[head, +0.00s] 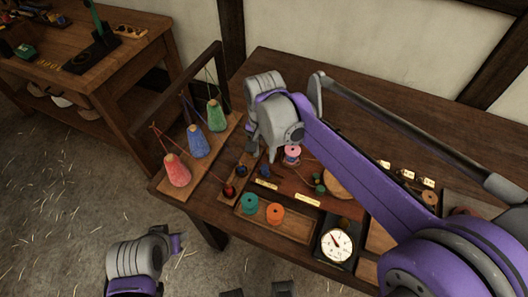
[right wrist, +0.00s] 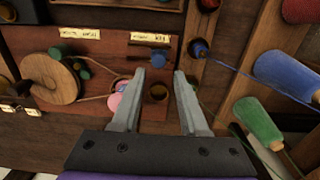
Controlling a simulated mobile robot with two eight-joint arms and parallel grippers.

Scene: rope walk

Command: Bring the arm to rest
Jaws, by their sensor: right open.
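My right arm reaches over the workbench (head: 345,100) from the right in the head view. Its gripper (head: 264,152) points down above the bench, partly hidden by the wrist. In the right wrist view the two grey fingers (right wrist: 168,75) stand apart with nothing held between them. A pink spool (right wrist: 115,100) lies beyond the left finger, partly covered by it; it also shows in the head view (head: 292,153).
Red (head: 176,171), blue (head: 198,142) and green (head: 215,116) yarn cones stand on a board at the bench's left end, threads rising to a frame. Teal (head: 250,203) and orange (head: 275,213) spools sit in a tray beside a dial (head: 336,245). Another table (head: 95,60) stands at the left.

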